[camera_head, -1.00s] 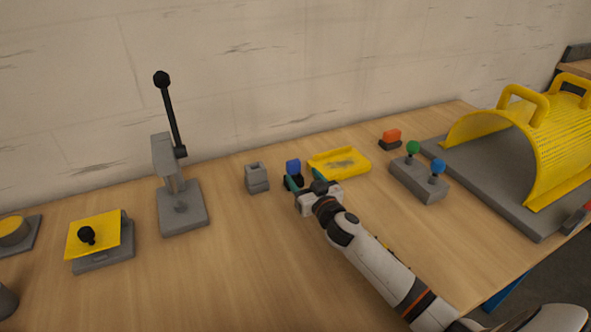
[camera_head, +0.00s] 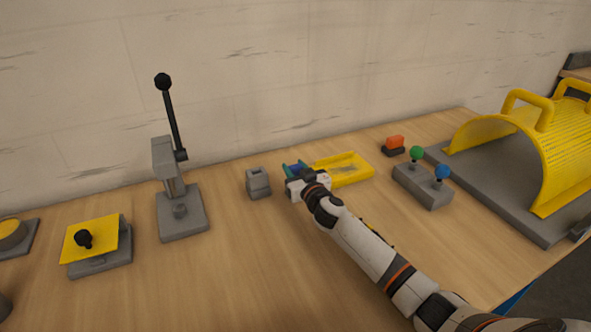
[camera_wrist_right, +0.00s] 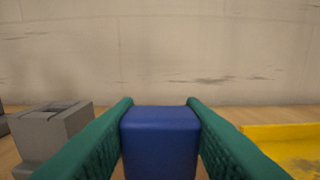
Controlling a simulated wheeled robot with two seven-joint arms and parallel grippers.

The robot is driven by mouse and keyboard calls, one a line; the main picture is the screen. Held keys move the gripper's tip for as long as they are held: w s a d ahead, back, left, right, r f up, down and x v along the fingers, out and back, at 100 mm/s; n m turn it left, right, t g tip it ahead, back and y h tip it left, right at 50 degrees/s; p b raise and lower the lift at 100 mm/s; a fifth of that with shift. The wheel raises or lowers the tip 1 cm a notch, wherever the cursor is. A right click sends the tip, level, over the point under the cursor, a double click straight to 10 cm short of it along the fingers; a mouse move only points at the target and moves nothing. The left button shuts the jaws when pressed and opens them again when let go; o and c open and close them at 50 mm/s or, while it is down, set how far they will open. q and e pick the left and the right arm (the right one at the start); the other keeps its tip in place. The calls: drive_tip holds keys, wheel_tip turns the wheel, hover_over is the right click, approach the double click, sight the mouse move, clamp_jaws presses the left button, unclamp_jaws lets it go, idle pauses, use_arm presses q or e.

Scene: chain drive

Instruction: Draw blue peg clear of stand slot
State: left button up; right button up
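The blue peg (camera_head: 296,168) shows as a small blue patch between the green fingers of my right gripper (camera_head: 295,170). In the right wrist view the blue peg (camera_wrist_right: 160,140) is a blue block filling the gap between the fingers (camera_wrist_right: 160,112), which lie against its two sides. My right gripper looks shut on it. My left gripper is not in view.
A grey slotted block (camera_head: 258,184) stands just left of the gripper. A yellow tray (camera_head: 358,178) lies close on its right. A lever press (camera_head: 182,212) stands left.

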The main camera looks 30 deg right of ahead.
drive_tip(key=c, duration=0.4)
drive_tip(key=shift+r+p, duration=4.35)
drive_tip(key=shift+r, duration=0.25)
